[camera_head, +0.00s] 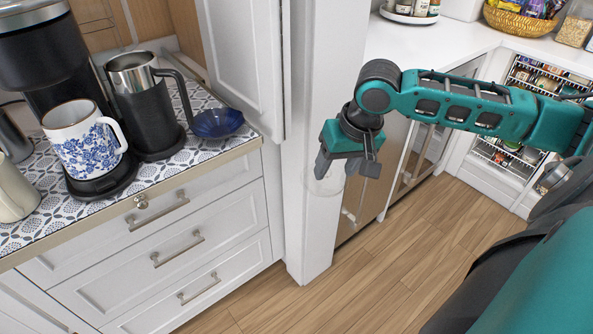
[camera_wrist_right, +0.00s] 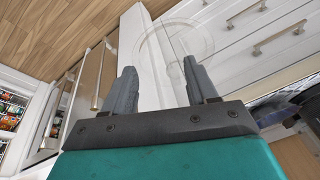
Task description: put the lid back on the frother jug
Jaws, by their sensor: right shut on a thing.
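The frother jug (camera_head: 147,112) is black with a steel rim and a dark handle. It stands upright on the patterned counter at the left of the head view, with its top open. My right gripper (camera_head: 338,165) is shut on a clear round lid (camera_head: 324,184), held in the air to the right of the counter, well apart from the jug. In the right wrist view, the transparent lid (camera_wrist_right: 176,42) shows faintly beyond the fingers of the right gripper (camera_wrist_right: 160,82). My left gripper is not in view.
A blue-flowered mug (camera_head: 86,146) on a black base, a coffee maker (camera_head: 42,55) and a blue dish (camera_head: 217,123) stand close around the jug. Wooden floor (camera_head: 370,285) is clear.

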